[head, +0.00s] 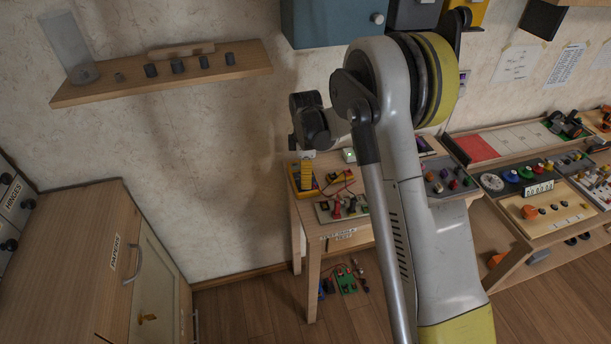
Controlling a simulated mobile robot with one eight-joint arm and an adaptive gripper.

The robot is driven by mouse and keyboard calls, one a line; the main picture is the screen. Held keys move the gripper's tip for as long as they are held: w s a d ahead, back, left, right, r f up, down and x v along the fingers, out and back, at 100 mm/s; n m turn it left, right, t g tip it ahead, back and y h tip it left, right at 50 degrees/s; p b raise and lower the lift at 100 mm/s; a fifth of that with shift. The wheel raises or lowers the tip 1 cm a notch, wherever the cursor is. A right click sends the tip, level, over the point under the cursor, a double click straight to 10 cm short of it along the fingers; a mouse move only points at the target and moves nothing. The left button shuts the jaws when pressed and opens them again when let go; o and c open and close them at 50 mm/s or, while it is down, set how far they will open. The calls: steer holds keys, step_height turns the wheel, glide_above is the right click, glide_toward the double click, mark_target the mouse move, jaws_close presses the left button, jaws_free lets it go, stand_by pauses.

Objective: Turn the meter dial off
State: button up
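A small yellow meter (306,176) stands on the wooden test table near the wall. It is tiny in the head view, and its dial and setting cannot be made out. Red leads lie on the table to its right. My arm crosses the middle of the view, and its dark end section (310,124) is above and behind the meter in the picture. The fingers of my gripper cannot be made out there, nor whether they are open or hold anything.
The wooden table (325,232) also bears a board with red and black parts (342,209). A shelf (165,86) hangs at upper left, and a blue cabinet (322,22) hangs above. A wooden cabinet (75,250) stands at left. A workbench (540,222) is at right.

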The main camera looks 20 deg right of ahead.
step_height(320, 180, up, 8)
steer(key=shift+s+f, duration=0.1)
steer(key=shift+f, duration=0.1)
stand_by(0.6)
